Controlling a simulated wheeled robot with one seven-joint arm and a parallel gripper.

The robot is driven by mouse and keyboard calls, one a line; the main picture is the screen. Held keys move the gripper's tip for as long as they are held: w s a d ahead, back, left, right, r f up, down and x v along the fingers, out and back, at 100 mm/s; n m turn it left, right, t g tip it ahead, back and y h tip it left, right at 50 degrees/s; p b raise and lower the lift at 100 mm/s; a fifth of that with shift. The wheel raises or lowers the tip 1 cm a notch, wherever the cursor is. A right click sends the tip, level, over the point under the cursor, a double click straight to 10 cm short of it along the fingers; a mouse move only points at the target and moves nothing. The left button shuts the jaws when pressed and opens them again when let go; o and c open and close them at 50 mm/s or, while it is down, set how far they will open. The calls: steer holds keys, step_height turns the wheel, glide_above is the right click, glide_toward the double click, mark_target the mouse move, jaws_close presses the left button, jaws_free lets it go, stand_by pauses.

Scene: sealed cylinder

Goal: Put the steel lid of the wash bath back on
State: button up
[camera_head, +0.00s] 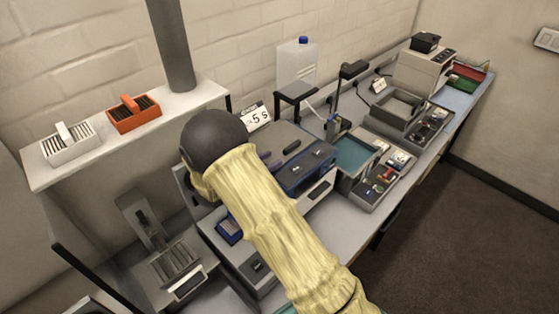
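My arm, in a pale yellow sleeve with a dark round joint, crosses the middle of the head view and hides part of the bench. My gripper cannot be made out. A blue-sided unit (306,176) with a grey top stands just right of the sleeve. A dark bar-shaped handle (292,147) lies on that top; I cannot tell whether this is the steel lid. An open bath with teal inside (354,155) stands to its right. An open grey basin (399,104) stands farther back. Which of these is the wash bath is not clear.
A white shelf (100,152) at left bears a white rack (68,146) and an orange rack (134,114). A dark column rises behind. A clear jug with blue cap (297,64) stands on a black stand. Trays of small items (383,178) line the bench front. Floor at right is clear.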

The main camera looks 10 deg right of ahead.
steer(key=b+v, duration=0.3)
steer(key=v, duration=0.7)
steer(key=shift+o, duration=0.5)
